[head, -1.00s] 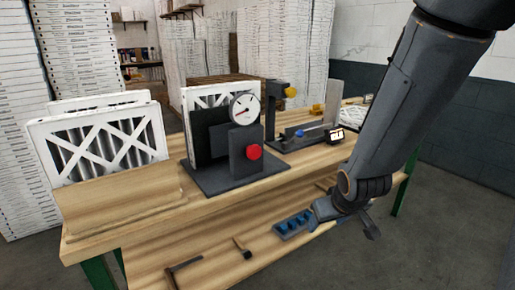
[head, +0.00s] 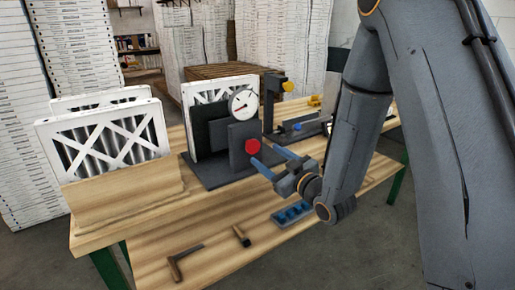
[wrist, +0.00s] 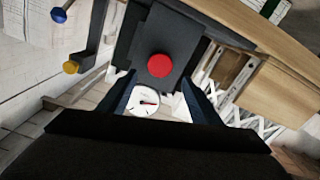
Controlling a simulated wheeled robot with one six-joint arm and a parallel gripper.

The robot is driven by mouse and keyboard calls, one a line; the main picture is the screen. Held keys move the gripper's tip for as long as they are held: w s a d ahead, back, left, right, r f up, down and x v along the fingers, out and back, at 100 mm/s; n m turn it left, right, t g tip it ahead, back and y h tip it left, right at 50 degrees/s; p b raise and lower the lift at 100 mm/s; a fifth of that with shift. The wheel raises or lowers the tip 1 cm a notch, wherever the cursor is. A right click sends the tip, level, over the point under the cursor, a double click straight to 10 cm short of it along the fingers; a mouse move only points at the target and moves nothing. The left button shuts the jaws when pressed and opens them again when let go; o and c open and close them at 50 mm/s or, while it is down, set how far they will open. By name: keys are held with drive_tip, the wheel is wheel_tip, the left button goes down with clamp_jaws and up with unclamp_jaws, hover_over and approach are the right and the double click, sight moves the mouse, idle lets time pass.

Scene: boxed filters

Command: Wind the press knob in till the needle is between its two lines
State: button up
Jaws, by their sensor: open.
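The press is a dark grey stand on the workbench, with a base plate (head: 225,175) and an upright block (head: 238,138). The red press knob (head: 252,147) sticks out of the block's front; it also shows in the wrist view (wrist: 159,66). The white round dial (head: 243,102) sits above the block; its needle is too small to read against the lines, also in the wrist view (wrist: 145,102). A white-framed filter (head: 218,88) stands in the press behind a dark plate. My gripper (head: 266,157) is open, its fingers pointing at the knob, close in front of it and not closed on it.
More filters (head: 108,143) stand in a wooden holder at the left. A second fixture with a yellow knob (head: 288,87) stands behind to the right. A blue tray (head: 292,213) and hand tools (head: 184,262) lie near the front.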

sight(255, 146)
drive_tip(key=p+x, duration=0.1)
drive_tip(key=x, duration=0.5)
drive_tip(key=shift+w+a+p, duration=0.2)
drive_tip(key=shift+p, duration=0.15)
drive_tip(key=c, duration=1)
drive_tip(key=shift+m, duration=0.4)
drive_tip(key=m+b, duration=0.1)
drive_tip(key=m, duration=0.2)
drive_tip(key=shift+d+m, duration=0.1)
drive_tip(key=shift+m, duration=0.3)
drive_tip(key=m, duration=0.5)
drive_tip(key=shift+w+d+b, duration=0.1)
drive_tip(key=shift+b, duration=0.3)
